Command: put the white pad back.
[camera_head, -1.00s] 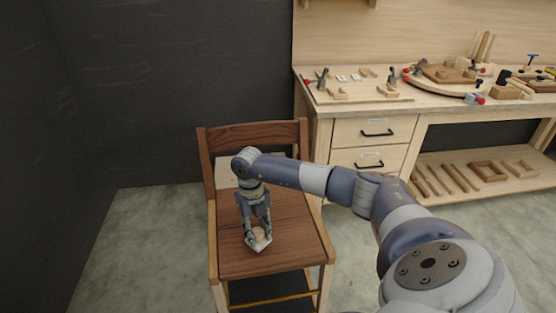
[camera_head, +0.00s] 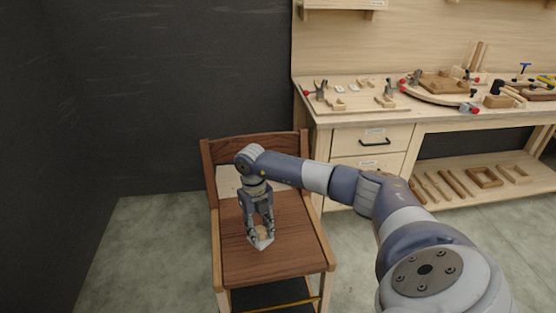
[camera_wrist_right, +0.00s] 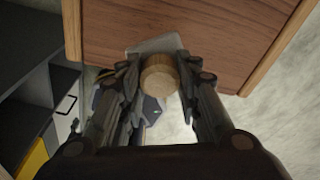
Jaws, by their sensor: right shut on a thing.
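The white pad (camera_head: 262,244) is a small flat plate under a round wooden knob. It shows at my right gripper's fingertips, over the brown seat (camera_head: 285,258) of a wooden chair. My right gripper (camera_head: 260,233) points down and is shut on the knob. In the right wrist view the knob (camera_wrist_right: 159,75) sits between the fingers (camera_wrist_right: 160,82), and the pale pad (camera_wrist_right: 155,45) shows behind it. The fingers hide part of the pad. I cannot tell whether it touches the seat. My left gripper is not in view.
A workbench (camera_head: 440,118) with clamps, small white pieces (camera_head: 340,88) and wooden parts stands behind and right of the chair. Its lower shelf (camera_head: 470,200) holds wooden frames. A dark wall (camera_head: 190,90) is at the left. The floor (camera_head: 150,240) left of the chair is clear.

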